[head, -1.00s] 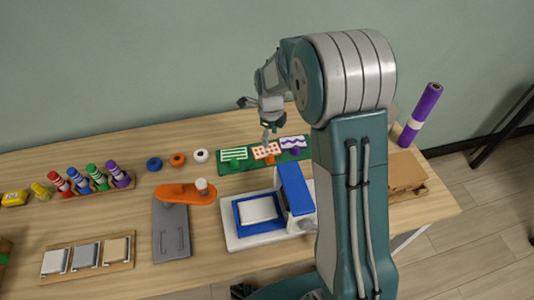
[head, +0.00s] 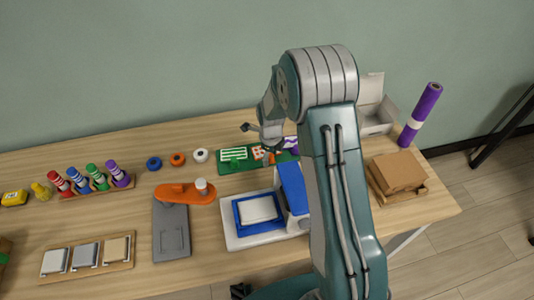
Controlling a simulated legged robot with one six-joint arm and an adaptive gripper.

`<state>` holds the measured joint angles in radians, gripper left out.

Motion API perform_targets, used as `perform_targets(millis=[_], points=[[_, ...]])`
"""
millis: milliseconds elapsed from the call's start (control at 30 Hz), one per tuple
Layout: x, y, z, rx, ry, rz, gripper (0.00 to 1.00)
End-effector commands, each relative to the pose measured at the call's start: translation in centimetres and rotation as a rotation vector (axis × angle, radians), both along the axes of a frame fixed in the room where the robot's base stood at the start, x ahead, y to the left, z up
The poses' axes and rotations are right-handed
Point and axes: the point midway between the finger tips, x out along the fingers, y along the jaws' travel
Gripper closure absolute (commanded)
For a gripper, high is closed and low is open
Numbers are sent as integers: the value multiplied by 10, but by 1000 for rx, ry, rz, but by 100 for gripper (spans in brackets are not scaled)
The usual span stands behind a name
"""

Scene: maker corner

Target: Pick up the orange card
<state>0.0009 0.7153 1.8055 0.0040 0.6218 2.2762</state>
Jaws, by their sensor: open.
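The orange card (head: 257,153) is a small orange-and-white patterned card on a green board (head: 226,167) at the back middle of the table. A green-and-white card (head: 233,154) stands to its left, and a purple-and-white card (head: 291,142) to its right, partly hidden by my arm. My gripper (head: 267,157) is open and points down at the orange card, covering its right part. I cannot tell whether the fingers touch the card or are around it.
A white and blue machine (head: 262,232) stands just in front of the board. An orange tool (head: 184,193) lies at its left over a grey plate. Tape rolls (head: 177,159) lie left of the board. Cardboard pieces (head: 398,172) and a white box (head: 373,118) are at the right.

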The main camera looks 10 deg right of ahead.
Motion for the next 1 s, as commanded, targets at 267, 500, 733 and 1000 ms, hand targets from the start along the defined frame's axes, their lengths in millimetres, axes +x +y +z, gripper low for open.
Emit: perform_targets(millis=[267, 500, 733, 1000], points=[[0, 0, 1, -1, 1, 0, 100], [0, 0, 0, -1, 1, 0, 100], [1, 0, 14, -1, -2, 0, 100], [1, 0, 70, 0, -5, 0, 100]])
